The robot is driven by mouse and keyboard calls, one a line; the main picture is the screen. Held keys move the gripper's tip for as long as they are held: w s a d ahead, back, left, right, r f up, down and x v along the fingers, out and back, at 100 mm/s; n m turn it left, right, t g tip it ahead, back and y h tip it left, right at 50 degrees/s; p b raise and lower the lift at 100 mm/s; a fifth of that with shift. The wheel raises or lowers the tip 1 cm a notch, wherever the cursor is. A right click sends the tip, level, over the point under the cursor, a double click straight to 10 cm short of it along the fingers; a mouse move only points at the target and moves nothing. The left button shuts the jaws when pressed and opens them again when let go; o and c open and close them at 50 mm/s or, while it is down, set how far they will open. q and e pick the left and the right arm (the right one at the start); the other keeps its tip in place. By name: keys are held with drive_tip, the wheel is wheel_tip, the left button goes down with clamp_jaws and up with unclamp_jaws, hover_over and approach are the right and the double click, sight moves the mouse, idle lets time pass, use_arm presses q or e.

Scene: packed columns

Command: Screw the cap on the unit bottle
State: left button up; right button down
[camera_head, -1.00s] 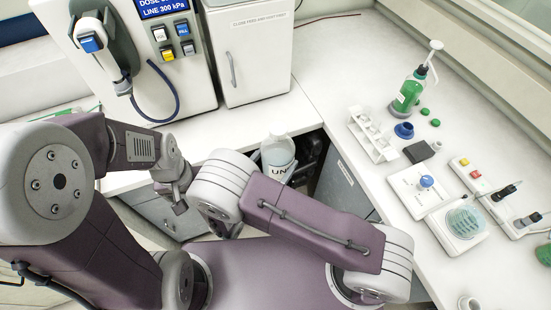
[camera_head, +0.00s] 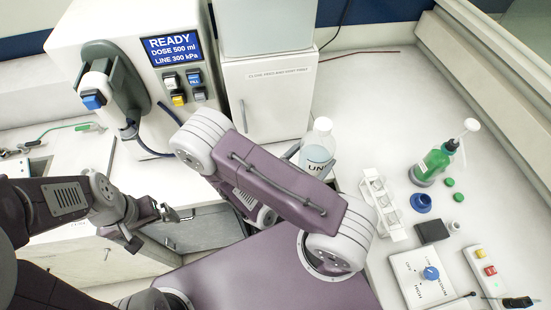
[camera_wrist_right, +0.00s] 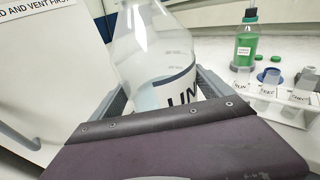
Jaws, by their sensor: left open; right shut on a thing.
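The unit bottle (camera_head: 317,150) is clear, with a white label reading "UN…" and liquid inside. My right gripper (camera_wrist_right: 165,98) is shut around its body, and the bottle also shows in the right wrist view (camera_wrist_right: 150,50). It stands nearly upright; its top looks pale, and I cannot tell in detail what is on it. In the head view my right arm hides the bottle's lower part. My left gripper (camera_head: 153,228) is open and empty, low at the left, well apart from the bottle.
A dosing machine (camera_head: 150,60) reading "READY" and a white cabinet (camera_head: 265,95) stand behind. On the right counter are a tube rack (camera_head: 382,205), a green pump bottle (camera_head: 433,163), green caps, a dark block (camera_head: 432,232) and a blue-knob device (camera_head: 425,275). The back right counter is clear.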

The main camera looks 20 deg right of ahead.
drive_tip(key=w+f+b, duration=0.1)
drive_tip(key=b, duration=0.2)
drive_tip(key=w+a+f+b, duration=0.1)
drive_tip(key=b, duration=0.3)
drive_tip(key=shift+w+f, duration=0.15)
drive_tip(key=shift+f, duration=0.2)
drive_tip(key=w+a+f, duration=0.3)
drive_tip(key=w+f, duration=0.1)
drive_tip(key=w, duration=0.4)
drive_tip(key=shift+w+a+f, duration=0.15)
drive_tip(key=shift+w+a, duration=0.05)
drive_tip(key=shift+a, duration=0.15)
wheel_tip(320, 180, down, 4)
drive_tip(key=shift+p, duration=0.4)
